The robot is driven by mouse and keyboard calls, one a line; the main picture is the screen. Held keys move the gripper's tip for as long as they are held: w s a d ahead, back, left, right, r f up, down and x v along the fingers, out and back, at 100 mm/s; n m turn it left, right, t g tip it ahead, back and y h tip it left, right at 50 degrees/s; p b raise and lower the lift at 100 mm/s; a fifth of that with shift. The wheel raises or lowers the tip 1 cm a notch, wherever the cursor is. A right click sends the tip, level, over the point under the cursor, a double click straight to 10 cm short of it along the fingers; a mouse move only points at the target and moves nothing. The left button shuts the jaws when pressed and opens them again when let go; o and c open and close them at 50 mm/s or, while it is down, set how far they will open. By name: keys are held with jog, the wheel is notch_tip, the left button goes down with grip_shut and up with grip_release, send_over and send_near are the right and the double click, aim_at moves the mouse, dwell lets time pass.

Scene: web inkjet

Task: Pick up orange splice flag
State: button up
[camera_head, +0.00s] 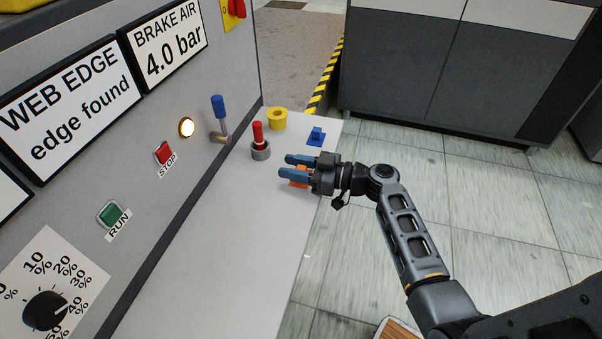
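The orange splice flag (299,182) lies near the right edge of the light grey shelf (215,240). It is mostly hidden under my gripper; only bits of orange show between and below the fingers. My gripper (289,167) reaches in from the right with its two blue fingers pointing left. The fingers are apart, with a gap between them, over or around the flag. I cannot tell whether they touch it.
Behind the gripper are a red-handled tool in a grey cup (260,149), a yellow ring (278,118) and a small blue piece (316,136). A blue-handled valve (218,107) juts from the panel at left. The shelf's front part is clear.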

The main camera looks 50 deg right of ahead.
grip_shut()
jog(key=shift+r, duration=0.1)
